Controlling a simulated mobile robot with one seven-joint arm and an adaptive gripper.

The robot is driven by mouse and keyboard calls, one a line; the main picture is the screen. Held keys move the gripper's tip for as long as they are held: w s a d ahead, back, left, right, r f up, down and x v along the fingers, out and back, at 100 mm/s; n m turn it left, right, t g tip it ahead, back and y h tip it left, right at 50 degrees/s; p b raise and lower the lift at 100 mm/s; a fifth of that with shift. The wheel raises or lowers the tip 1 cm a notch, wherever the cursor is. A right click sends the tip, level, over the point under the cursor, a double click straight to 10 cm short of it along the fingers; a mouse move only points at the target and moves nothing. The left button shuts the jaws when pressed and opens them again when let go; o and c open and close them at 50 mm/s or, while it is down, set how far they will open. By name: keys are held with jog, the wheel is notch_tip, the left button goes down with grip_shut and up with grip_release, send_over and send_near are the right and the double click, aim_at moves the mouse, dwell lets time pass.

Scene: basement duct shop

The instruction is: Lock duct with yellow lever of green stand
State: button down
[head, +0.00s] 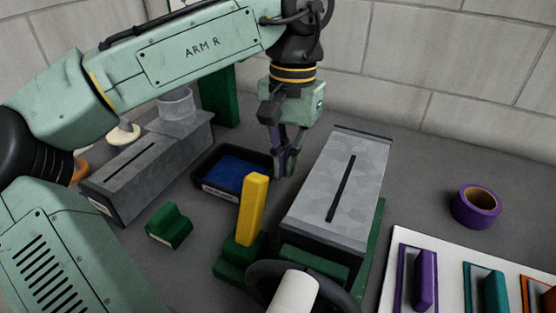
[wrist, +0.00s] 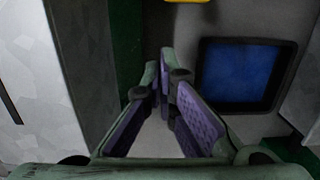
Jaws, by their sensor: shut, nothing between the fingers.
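The grey metal duct (head: 365,178) with a dark slot lies on the green stand (head: 375,250) right of centre in the head view. The yellow lever (head: 252,208) stands nearly upright on the stand's left side, its top beside the duct. In the wrist view, a bit of the lever (wrist: 190,1) shows at the top edge and the duct (wrist: 85,75) is at left. My gripper (head: 286,172) points down behind the lever, between the duct and a black tray. Its purple-padded fingers (wrist: 160,72) are shut and empty, apart from the lever.
The black tray (head: 205,188) has a blue inside. A second grey duct (head: 150,165) is at left, with a small green block (head: 168,226) in front. A purple tape roll (head: 476,206) and a white board (head: 410,240) with coloured handles are at right. A white cylinder (head: 293,292) is in the foreground.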

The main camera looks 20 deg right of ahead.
jog(key=shift+s+a+r+p, duration=0.45)
jog(key=shift+s+a+r, duration=0.55)
jog(key=shift+s+a, duration=0.2)
